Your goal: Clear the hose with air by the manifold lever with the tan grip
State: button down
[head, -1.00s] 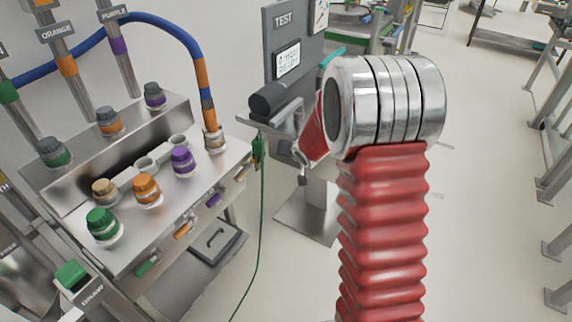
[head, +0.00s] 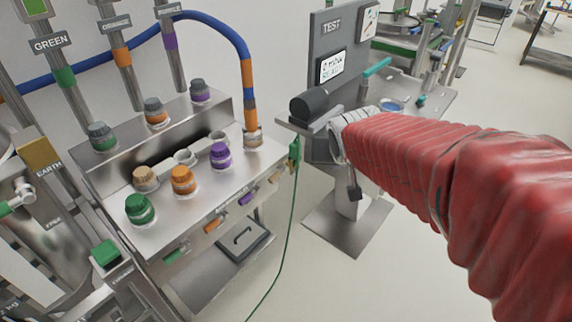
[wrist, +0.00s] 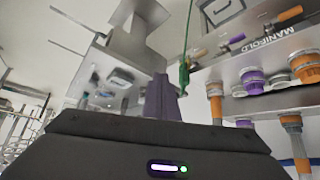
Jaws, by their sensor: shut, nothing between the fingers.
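The manifold (head: 190,200) stands left of centre in the head view, with a row of coloured lever grips under its front edge. The tan lever grip (head: 277,176) is at the right end, beyond the purple grip (head: 246,198). In the wrist view, tilted nearly upside down, the tan lever (wrist: 200,53) appears small near the manifold label. The blue hose (head: 205,22) with orange bands ends in a fitting on the manifold top. My gripper (wrist: 161,88) is shut and empty, apart from the levers. In the head view its fingers cannot be told clearly.
A green plug (head: 294,152) with a hanging green cable is beside the manifold's right end. The test stand (head: 340,50) is behind and right, near my wrist. A post with a green button (head: 104,252) stands front left. Floor right of the manifold is open.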

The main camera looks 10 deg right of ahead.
jog(key=s+a+n+g+y, duration=0.1)
jog(key=s+a, duration=0.2)
jog(key=s, duration=0.6)
jog(key=s+a+r+n+y, duration=0.1)
jog(key=s+a, duration=0.3)
jog(key=s, duration=0.6)
jog(key=shift+s+a+r+n+g, duration=0.3)
jog(key=shift+n+g, duration=0.1)
jog(key=shift+n, duration=0.2)
jog(key=shift+d, duration=0.1)
